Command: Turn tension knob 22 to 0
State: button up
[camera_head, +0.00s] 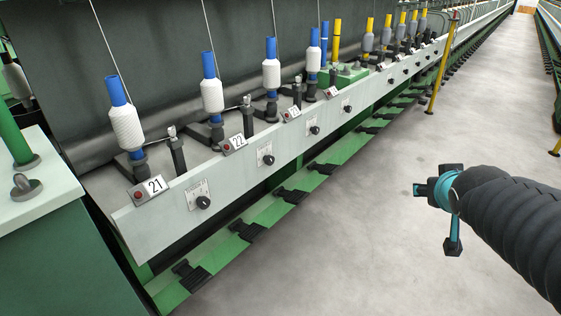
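The number plate 22 (236,140) is on the front rail of the spinning frame, left of centre. Tension knob 22 (269,160) is a small black knob on a white dial plate just right of that number. The dial marks and the knob's pointer are too small to read. My gripper (437,218) is at the right, over the grey floor, well apart from the knob. Its black and teal fingers are spread open and nothing shows between them.
Knob 21 (203,202) is nearer on the same rail (230,180); similar knobs continue farther back. Bobbins (212,95) stand above. Black pedals (247,231) line the green base. A yellow post (440,65) stands farther back. The floor (345,225) between gripper and rail is clear.

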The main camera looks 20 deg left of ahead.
jog(key=w+a+f+n+t+y, duration=0.15)
jog(key=w+a, duration=0.25)
jog(key=w, duration=0.4)
jog(key=n+g+y+b, duration=0.3)
jog(key=n+g+y, duration=0.2)
jog(key=n+y, duration=0.8)
send_near(272, 162)
jog(key=w+a+m, duration=0.1)
jog(key=a, duration=0.1)
jog(key=w+a+f+m+y, duration=0.1)
jog(key=a, duration=0.2)
jog(key=w+a+m+y+p, duration=0.1)
jog(key=w+a, duration=0.1)
jog(key=a, duration=0.1)
jog(key=shift+a+f+y, duration=0.25)
jog(key=shift+f, duration=0.1)
grip_shut()
